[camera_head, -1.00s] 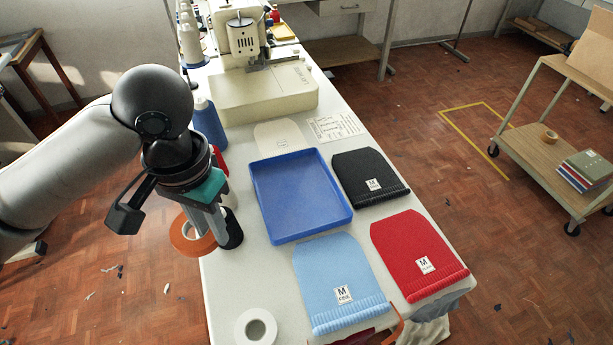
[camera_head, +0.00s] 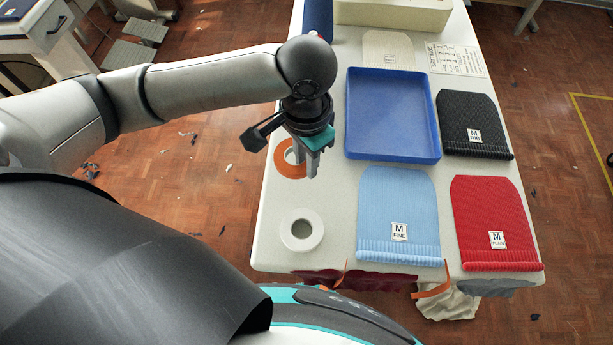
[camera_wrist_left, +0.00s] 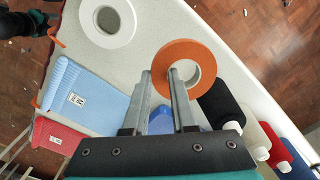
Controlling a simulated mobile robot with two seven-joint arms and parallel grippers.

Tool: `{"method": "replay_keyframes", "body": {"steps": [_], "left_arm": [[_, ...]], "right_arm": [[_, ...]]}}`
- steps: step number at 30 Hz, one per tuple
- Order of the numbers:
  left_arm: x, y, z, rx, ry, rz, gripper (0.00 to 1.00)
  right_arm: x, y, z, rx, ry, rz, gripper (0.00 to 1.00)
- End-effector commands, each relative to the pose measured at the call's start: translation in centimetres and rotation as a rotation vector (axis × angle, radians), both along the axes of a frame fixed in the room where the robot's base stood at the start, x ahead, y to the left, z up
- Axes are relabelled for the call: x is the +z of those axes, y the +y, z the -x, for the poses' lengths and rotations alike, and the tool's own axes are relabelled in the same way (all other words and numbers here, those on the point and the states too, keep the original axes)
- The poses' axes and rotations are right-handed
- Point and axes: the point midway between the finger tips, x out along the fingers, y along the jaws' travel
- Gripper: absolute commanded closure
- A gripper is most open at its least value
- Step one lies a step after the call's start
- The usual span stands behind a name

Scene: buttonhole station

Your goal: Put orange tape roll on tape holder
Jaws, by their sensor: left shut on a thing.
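My left gripper (camera_head: 304,172) is shut on the orange tape roll (camera_head: 280,160) near the table's left edge. In the left wrist view the fingertips (camera_wrist_left: 162,75) pinch one side of the ring of the orange roll (camera_wrist_left: 207,58), one finger outside it and one over its hole. The roll's height above the table is hard to tell. I cannot make out a tape holder in these frames.
A white roll (camera_head: 302,246) lies at the near left of the table (camera_head: 340,195). A blue tray (camera_head: 392,153), light blue (camera_head: 398,195), red (camera_head: 492,210) and black (camera_head: 470,115) knit pieces lie to the right. A black spool (camera_wrist_left: 218,105) stands close to the gripper.

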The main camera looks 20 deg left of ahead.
Motion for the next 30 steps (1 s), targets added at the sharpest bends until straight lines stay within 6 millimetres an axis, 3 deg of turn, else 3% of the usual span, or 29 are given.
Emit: {"method": "replay_keyframes", "body": {"steps": [12, 25, 26, 30], "left_arm": [[-5.8, 0.0, 0.0, 0.001, 0.001, -0.001, 1.0], [-6.2, 0.0, 0.0, 0.0, 0.001, 0.0, 1.0], [-6.2, 0.0, 0.0, 0.0, 0.001, 0.001, 0.73], [-6.2, 0.0, 0.0, 0.0, 0.0, 0.0, 0.57]], "right_arm": [[-2.2, 0.0, -0.2, 0.0, -0.004, 0.0, 0.5], [-2.0, 0.0, -0.2, 0.0, -0.004, 0.0, 0.5], [-2.0, 0.0, -0.2, 0.0, -0.004, 0.0, 0.5], [-2.0, 0.0, -0.2, 0.0, -0.003, 0.0, 0.5]]}}
